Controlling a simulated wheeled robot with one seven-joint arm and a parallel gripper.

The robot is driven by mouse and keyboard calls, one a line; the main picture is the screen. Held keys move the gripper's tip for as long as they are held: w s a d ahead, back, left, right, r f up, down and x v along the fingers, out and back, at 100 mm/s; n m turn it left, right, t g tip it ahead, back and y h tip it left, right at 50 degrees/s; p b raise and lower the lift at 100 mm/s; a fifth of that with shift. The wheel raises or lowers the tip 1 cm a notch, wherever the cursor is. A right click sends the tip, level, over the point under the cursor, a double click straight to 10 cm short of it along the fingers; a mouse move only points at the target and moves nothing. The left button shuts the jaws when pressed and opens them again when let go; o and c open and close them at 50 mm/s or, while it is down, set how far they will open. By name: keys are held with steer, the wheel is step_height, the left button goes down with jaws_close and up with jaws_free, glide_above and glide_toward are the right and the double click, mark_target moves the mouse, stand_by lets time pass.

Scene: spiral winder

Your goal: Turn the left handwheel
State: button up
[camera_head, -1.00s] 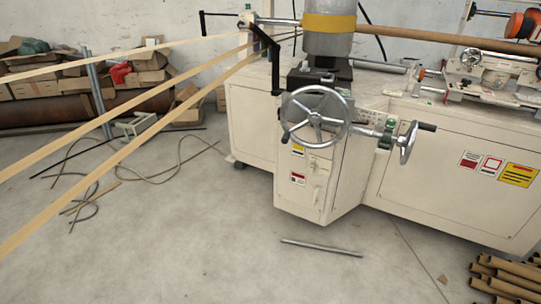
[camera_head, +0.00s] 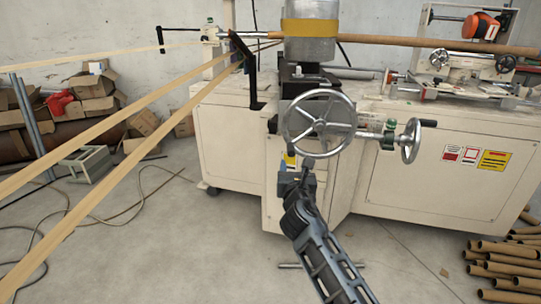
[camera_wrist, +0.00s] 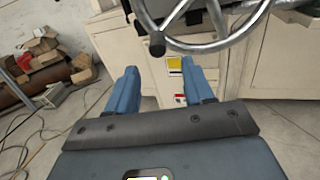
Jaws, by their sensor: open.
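The left handwheel (camera_head: 318,148) is a large chrome wheel with spokes, facing me on the front of the cream machine. A dark knob (camera_head: 273,123) shows at its left rim. In the wrist view the wheel's lower rim (camera_wrist: 215,46) crosses the top, with a dark knob (camera_wrist: 157,44) at its lower left. My gripper (camera_head: 302,170) is just below the wheel in the head view. In the wrist view my gripper (camera_wrist: 160,72) has its two blue fingers spread apart with nothing between them. The knob appears above the gap, and I see no contact with the wheel.
A smaller handwheel (camera_head: 410,141) with a black handle stands to the right. A black crank (camera_head: 246,68) and tan paper strips (camera_head: 110,122) are at the left. Cardboard tubes (camera_head: 506,265) lie at lower right. Cables lie on the left floor.

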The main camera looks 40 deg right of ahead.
mark_target(292, 154)
steer(key=shift+w+d+r, duration=0.15)
steer(key=shift+w+d, duration=0.05)
steer(key=shift+w, duration=0.2)
steer(key=shift+w+d+r, duration=0.15)
steer(key=shift+w, duration=0.2)
steer(key=b+x, duration=0.2)
steer(key=x, duration=0.5)
steer(key=shift+d+r, duration=0.1)
steer(key=shift+c, duration=0.2)
jaws_close()
